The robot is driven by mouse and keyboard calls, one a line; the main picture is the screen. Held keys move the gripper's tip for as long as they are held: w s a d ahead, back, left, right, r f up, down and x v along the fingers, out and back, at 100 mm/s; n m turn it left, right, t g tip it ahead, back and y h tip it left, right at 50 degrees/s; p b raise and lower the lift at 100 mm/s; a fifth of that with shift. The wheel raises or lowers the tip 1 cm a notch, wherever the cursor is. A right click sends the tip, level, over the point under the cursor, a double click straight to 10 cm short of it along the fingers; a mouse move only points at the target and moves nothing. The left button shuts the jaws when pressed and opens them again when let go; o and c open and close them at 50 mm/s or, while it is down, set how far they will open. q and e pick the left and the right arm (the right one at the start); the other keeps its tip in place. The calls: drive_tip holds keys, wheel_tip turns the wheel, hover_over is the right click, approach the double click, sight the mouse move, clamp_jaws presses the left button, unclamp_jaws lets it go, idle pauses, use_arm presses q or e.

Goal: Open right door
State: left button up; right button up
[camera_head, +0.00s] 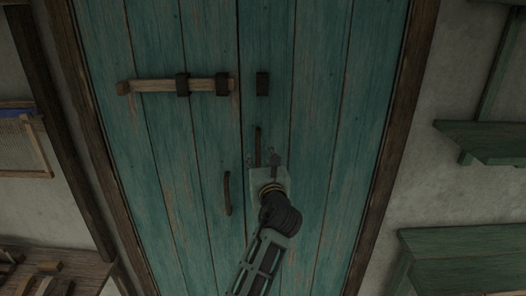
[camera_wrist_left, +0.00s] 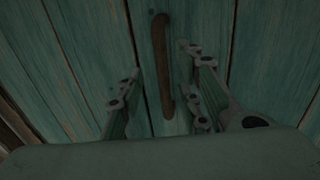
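The right door (camera_head: 325,130) is a teal plank leaf that looks shut against the left door (camera_head: 165,140). Its dark vertical handle (camera_head: 257,140) is near the middle seam. My left gripper (camera_head: 263,162) is at the lower part of this handle, fingers pointing at the door. In the left wrist view the open fingers (camera_wrist_left: 160,78) stand on either side of the handle (camera_wrist_left: 163,70), with gaps visible; contact is not seen. The wooden bolt (camera_head: 160,86) lies across the left door, drawn clear of the right door's bracket (camera_head: 262,84). My right gripper is not in view.
The left door's handle (camera_head: 227,193) is close, left of my gripper. A dark wooden frame (camera_head: 392,130) borders the doors. Green shelves or benches (camera_head: 465,240) stand at the right wall. A wooden bench with items (camera_head: 85,268) is at lower left.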

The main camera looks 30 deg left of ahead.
sight(258, 153)
use_arm(q)
drive_tip(key=x, duration=0.5)
drive_tip(key=shift+w+f, duration=0.1)
drive_tip(key=shift+w, duration=0.05)
drive_tip(key=shift+d, duration=0.1)
clamp_jaws()
idle(0.4)
